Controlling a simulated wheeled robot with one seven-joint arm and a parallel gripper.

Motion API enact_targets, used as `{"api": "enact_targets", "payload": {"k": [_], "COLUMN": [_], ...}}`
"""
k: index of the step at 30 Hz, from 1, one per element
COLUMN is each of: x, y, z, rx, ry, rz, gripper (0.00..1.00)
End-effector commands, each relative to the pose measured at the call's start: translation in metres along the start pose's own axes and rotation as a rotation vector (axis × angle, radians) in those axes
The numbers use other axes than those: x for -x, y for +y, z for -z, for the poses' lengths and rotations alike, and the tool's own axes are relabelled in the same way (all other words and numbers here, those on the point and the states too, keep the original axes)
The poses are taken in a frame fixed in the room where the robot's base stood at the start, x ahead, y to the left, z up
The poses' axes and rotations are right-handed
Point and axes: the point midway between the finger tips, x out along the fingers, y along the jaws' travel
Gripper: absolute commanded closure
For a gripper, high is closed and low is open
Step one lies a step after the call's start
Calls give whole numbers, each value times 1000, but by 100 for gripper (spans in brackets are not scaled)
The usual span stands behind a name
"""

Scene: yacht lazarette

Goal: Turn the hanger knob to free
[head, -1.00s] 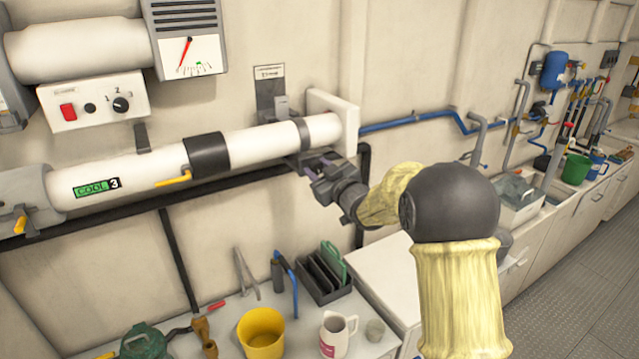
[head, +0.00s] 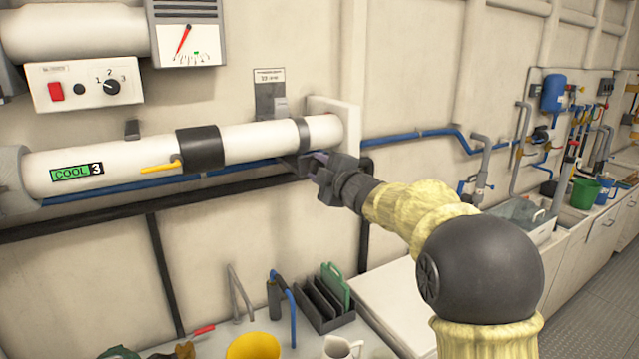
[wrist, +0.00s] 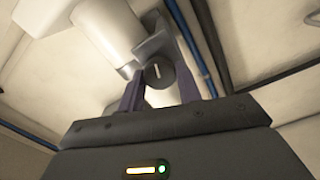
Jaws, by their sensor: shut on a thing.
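The hanger knob is a dark round knob (wrist: 157,73) with a white line on its face, seen in the wrist view under the end of the white cylinder. The line stands nearly upright in that view. My gripper (wrist: 158,88) has its two purple fingers on either side of the knob and is shut on it. In the head view my gripper (head: 308,166) reaches up to the hanger at the right end of the white cylinder (head: 255,140), and the knob is hidden there. A small plate with fine print (head: 268,78) is on the wall above.
A dark rail (head: 130,208) and a blue pipe (head: 420,133) run along the wall. Below are a yellow cup (head: 252,346), a mug (head: 342,347) and a black rack (head: 324,307) on the counter.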

Motion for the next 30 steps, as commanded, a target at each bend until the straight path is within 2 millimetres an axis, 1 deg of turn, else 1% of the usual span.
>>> {"api": "enact_targets", "payload": {"k": [1,2,30], "x": [0,0,-1], "y": [-6,-6,-8], "z": [-1,-1,-2], "rx": [45,73,965], "ry": [1,1,3], "rz": [-1,0,2], "gripper": [88,88,88]}}
